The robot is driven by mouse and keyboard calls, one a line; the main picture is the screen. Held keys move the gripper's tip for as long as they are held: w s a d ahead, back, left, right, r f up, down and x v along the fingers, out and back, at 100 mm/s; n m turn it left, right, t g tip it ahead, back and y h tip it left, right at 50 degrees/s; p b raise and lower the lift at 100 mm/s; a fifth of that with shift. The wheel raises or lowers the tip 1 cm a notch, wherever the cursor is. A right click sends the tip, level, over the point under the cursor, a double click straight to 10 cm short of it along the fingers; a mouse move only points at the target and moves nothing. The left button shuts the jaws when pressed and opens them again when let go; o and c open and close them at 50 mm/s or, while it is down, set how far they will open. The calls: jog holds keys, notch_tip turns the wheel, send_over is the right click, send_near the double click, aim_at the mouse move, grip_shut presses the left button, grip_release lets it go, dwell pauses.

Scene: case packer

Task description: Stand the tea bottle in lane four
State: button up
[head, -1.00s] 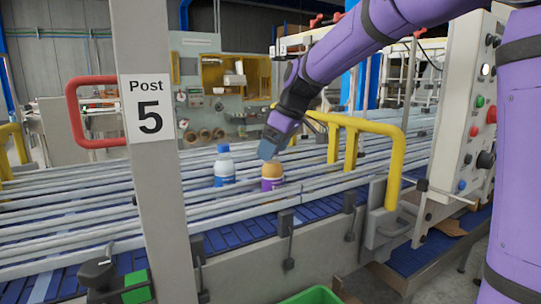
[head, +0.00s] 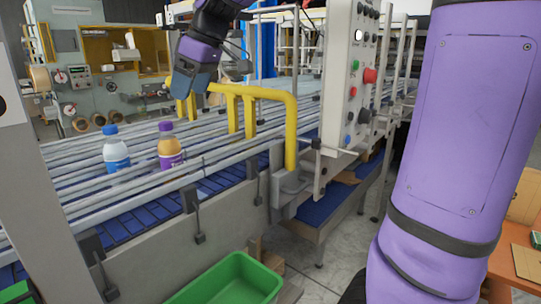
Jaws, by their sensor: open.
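An amber bottle with a purple cap and purple label (head: 170,147), which looks like the tea bottle, stands upright between the lane rails (head: 75,165) on the blue conveyor. Its base is hidden by the front rails, and I cannot tell the lane number. A clear bottle with a blue cap and blue label (head: 116,150) stands upright to its left. My gripper (head: 178,90) is above and behind the amber bottle in the picture, clear of it, and appears empty.
A yellow guard rail (head: 290,130) stands right of the bottles, beside a control panel (head: 349,75) with buttons. A green bin (head: 232,282) sits below the conveyor's front side. A grey post (head: 25,180) blocks the left edge.

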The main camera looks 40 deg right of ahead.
jog(key=s+d+f+m+h, duration=0.1)
jog(key=s+f+m, duration=0.3)
jog(key=s, duration=0.8)
jog(key=s+d+f+m+t+h, duration=0.1)
jog(key=s+d+f+m+h, duration=0.1)
jog(key=s+f, duration=0.5)
jog(key=s+d+m, duration=0.1)
jog(key=s+m, duration=0.1)
jog(key=s, duration=0.3)
jog(key=shift+s+t, duration=0.3)
jog(key=shift+s, duration=0.1)
jog(key=shift+d, duration=0.1)
